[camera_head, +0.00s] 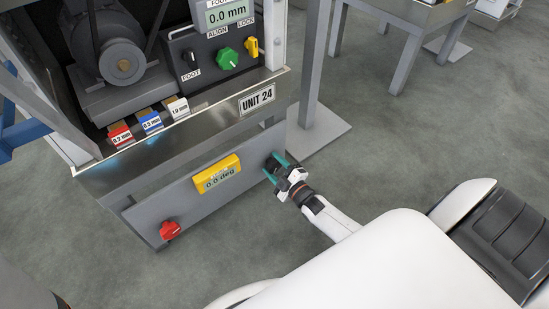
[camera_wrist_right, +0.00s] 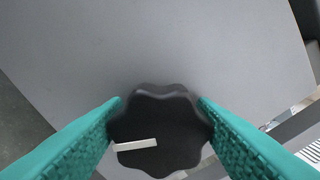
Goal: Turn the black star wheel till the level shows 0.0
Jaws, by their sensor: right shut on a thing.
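The black star wheel (camera_wrist_right: 165,115) sits on the grey front panel, with a white mark on its face. In the right wrist view the teal fingers of my right gripper (camera_wrist_right: 160,112) are shut on its two sides. In the head view my right gripper (camera_head: 276,168) is at the right end of the panel and mostly hides the wheel. The yellow level (camera_head: 217,174) on the panel shows 0.0 deg on its display. My left gripper is not in view.
A red star wheel (camera_head: 169,230) is at the panel's lower left. Above are red, blue and white shim tabs (camera_head: 150,122), a UNIT 24 plate (camera_head: 257,99), a green knob (camera_head: 227,58), a black FOOT switch (camera_head: 190,57) and a 0.0 mm display (camera_head: 227,16).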

